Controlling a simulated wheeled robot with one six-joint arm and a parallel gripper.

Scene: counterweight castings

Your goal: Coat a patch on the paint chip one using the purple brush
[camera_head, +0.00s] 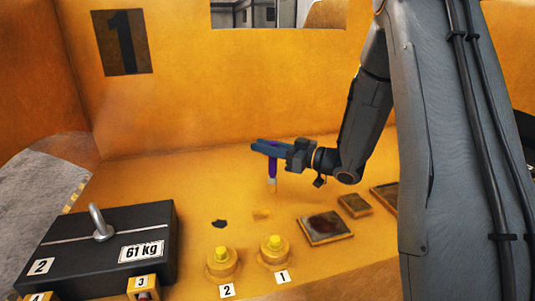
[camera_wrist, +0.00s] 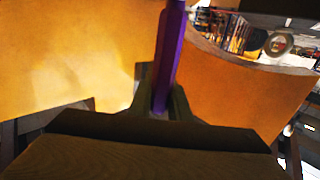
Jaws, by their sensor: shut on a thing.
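My gripper (camera_head: 268,148) is shut on the purple brush (camera_head: 272,170), which hangs upright with its pale tip down. The brush's purple handle (camera_wrist: 169,55) also stands between my fingers in the wrist view. The brush tip is above the orange surface, a little behind and right of a small dull yellow-brown patch (camera_head: 262,214). A dark, ragged chip (camera_head: 219,223) lies to the left of that patch. The patch is behind the knob labelled 1, and the dark chip is behind the knob labelled 2. The pictures do not show whether the tip touches anything.
Yellow knobs (camera_head: 274,250) and (camera_head: 222,262) stand in front of the two marks. A dark 61 kg casting (camera_head: 110,250) with a ring sits at left. A tray with a dark red-brown top (camera_head: 325,227) and a smaller block (camera_head: 355,205) lie at right. An orange wall rises behind.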

